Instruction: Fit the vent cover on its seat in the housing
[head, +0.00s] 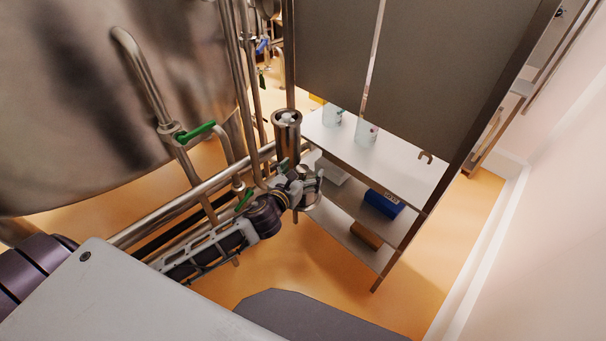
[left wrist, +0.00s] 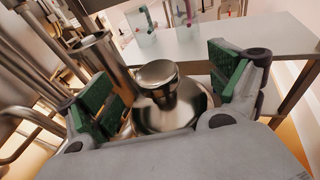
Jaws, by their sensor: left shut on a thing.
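The vent cover (left wrist: 165,112) is a shiny steel disc with a round knob on top. In the left wrist view it sits between the green-padded fingers of my left gripper (left wrist: 163,88), which is shut on it. In the head view my left gripper (head: 303,186) holds the cover (head: 302,172) low and in front of the shelf, partly hidden by the fingers. The housing (head: 286,122) is an upright steel cylinder just behind and above the gripper, apart from the cover. It also shows left of the cover in the left wrist view (left wrist: 103,62). My right gripper is out of view.
A steel shelf unit (head: 420,175) stands to the right, with clear containers (head: 366,132) on top and a blue box (head: 384,203) below. Steel pipes with green-handled valves (head: 195,132) and a large tank (head: 90,90) crowd the left. Floor at lower right is clear.

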